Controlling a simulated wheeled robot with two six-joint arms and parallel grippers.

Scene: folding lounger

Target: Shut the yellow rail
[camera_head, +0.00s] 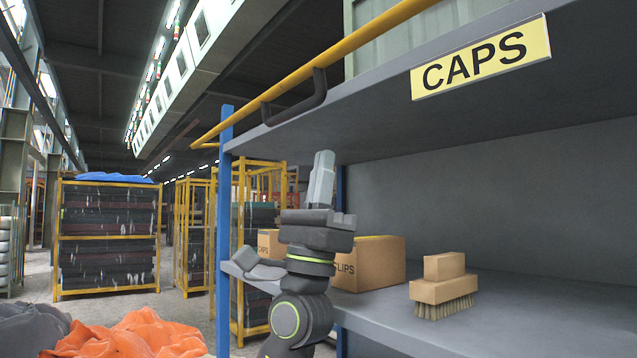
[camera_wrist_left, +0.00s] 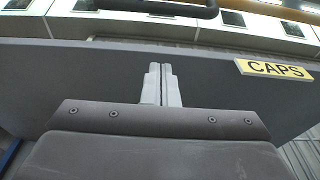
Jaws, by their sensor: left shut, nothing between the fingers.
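The yellow rail (camera_head: 350,42) runs slanting above the front edge of the upper shelf in the head view, from beside the blue post to the top of the picture. A dark bar handle (camera_head: 296,112) hangs from it; the handle also crosses the top of the left wrist view (camera_wrist_left: 160,8). My left gripper (camera_head: 322,163) points upward below the handle, apart from it. Its pale fingers are together and empty, also in the left wrist view (camera_wrist_left: 161,75). My right gripper is not in view.
The upper shelf bears a yellow CAPS sign (camera_head: 481,58). On the lower shelf (camera_head: 560,310) are a CLIPS carton (camera_head: 378,265), a smaller CAPS carton (camera_head: 268,243) and a brush (camera_head: 443,287). A blue post (camera_head: 224,230) stands left of my arm. Orange cloth (camera_head: 130,335) lies lower left.

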